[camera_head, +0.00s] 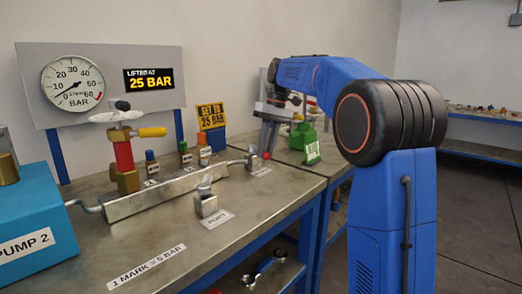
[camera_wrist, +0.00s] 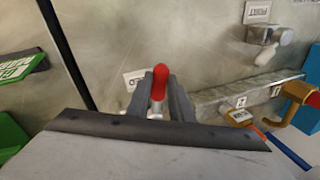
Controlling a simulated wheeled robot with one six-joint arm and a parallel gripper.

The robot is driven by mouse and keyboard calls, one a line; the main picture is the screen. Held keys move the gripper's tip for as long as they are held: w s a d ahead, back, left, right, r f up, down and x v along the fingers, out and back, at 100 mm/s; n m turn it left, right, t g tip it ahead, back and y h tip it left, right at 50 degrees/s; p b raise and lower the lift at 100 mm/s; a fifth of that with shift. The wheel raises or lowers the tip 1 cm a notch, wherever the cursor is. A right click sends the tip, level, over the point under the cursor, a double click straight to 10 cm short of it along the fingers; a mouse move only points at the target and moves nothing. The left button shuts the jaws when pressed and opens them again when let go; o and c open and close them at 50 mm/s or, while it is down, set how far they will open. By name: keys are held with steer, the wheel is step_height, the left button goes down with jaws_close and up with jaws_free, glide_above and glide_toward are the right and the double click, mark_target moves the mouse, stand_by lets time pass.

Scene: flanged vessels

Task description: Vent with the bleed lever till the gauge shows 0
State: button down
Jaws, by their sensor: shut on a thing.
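The bleed lever's red handle (camera_wrist: 160,80) stands between the two fingers of my gripper (camera_wrist: 159,92) in the wrist view, and the fingers are shut on it. In the head view my gripper (camera_head: 268,137) reaches down at the far right end of the metal manifold, with a bit of the red handle (camera_head: 266,155) below it. The lever's lower part is mostly hidden by the fingers. The round white gauge (camera_head: 73,83) on the grey panel has its needle pointing lower left, near the 0 mark.
A display (camera_head: 148,78) reads "LIFTED AT 25 BAR"; an orange sign (camera_head: 211,115) reads "SET TO 25 BAR". The manifold (camera_head: 165,192) carries a red-bodied valve (camera_head: 123,155) with a yellow handle. A metal port fitting (camera_head: 205,203), blue pump (camera_head: 35,225) and green block (camera_head: 303,136) stand nearby.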

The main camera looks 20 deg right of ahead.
steer(key=shift+w+d+n+g, duration=0.25)
steer(key=shift+d+n, duration=0.25)
steer(key=shift+n, duration=0.3)
steer(key=shift+w+d+n+g, duration=0.15)
steer(key=shift+w+d+n, duration=0.1)
steer(key=shift+d+n, duration=0.4)
steer(key=shift+a, duration=0.1)
steer(key=c, duration=1.6)
jaws_free()
